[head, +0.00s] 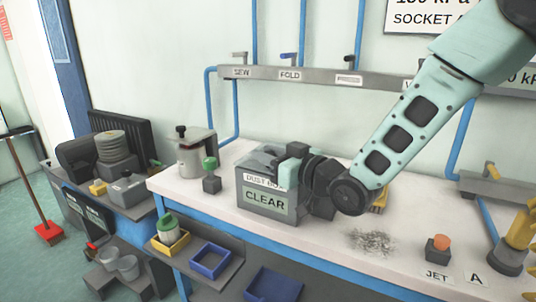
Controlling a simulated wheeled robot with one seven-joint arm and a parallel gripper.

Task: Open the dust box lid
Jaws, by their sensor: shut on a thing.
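The dust box (241,192) is a grey box on the white bench in the head view, with "DUST BOX" and "CLEAR" labels on its front. Its grey lid (256,160) shows at the top left part of the box and looks down on it. My gripper (288,163) reaches in from the right and is at the lid's right part, shut on the lid. The exact grip point is hidden by the gripper's own body, as is the right side of the box.
A metal canister (190,158) and a green-knobbed block (211,178) stand left of the box. A pile of grey filings (371,241) lies on the bench to the right. An orange-topped jet button (440,247) is further right. A valve rail (300,76) runs along the wall.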

